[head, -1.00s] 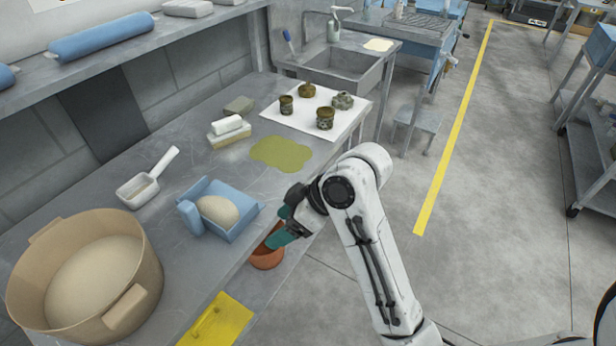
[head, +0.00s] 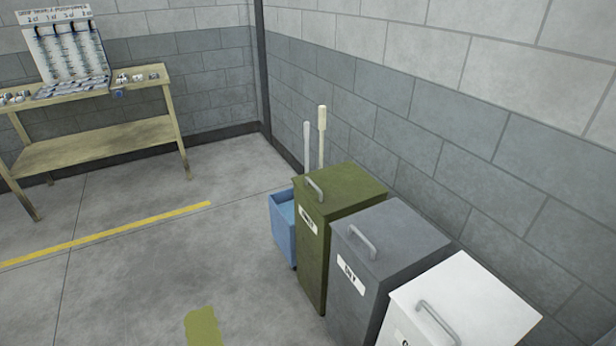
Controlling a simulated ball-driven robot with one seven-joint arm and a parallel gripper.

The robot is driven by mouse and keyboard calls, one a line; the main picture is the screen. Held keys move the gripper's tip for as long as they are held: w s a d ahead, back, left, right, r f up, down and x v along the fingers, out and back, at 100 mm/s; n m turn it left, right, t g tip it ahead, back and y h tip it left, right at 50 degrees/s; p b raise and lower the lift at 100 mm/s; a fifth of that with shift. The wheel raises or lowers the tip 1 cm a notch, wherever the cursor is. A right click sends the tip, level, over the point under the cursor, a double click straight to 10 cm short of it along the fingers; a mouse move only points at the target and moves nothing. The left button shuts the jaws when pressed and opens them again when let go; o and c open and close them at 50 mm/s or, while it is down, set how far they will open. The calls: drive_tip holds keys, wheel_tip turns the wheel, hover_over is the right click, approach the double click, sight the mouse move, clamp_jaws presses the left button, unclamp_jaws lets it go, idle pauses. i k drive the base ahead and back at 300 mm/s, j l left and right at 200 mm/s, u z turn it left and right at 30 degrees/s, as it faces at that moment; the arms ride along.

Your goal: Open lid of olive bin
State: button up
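The olive bin (head: 311,262) stands against the block wall in the middle of the head view, first in a row of three bins. Its flat olive lid (head: 345,190) is shut. A grey metal handle (head: 314,188) sits on the lid near its front left edge. A white label with dark letters is on the bin's front. My gripper and arm are not in this view.
A grey bin (head: 362,290) and a white bin (head: 470,305) stand close beside it, to the right. A blue bucket (head: 284,228) with two upright handles is just left. A wooden table (head: 90,150) stands at the back left. The floor in front is clear, with an olive patch (head: 203,328).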

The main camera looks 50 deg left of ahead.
sight(331, 190)
drive_tip(key=i+u, duration=0.1)
drive_tip(key=u, duration=0.3)
drive_tip(key=i+l+u, duration=0.1)
drive_tip(key=u, duration=0.3)
drive_tip(key=i+l+u, duration=0.1)
drive_tip(key=u, duration=0.3)
drive_tip(key=l+u, duration=0.1)
drive_tip(key=u, duration=0.3)
drive_tip(key=i+l, duration=0.15)
drive_tip(key=l, duration=0.2)
drive_tip(key=i+l, duration=0.15)
drive_tip(key=l, duration=0.15)
drive_tip(key=i+l, duration=0.15)
drive_tip(key=l, duration=0.2)
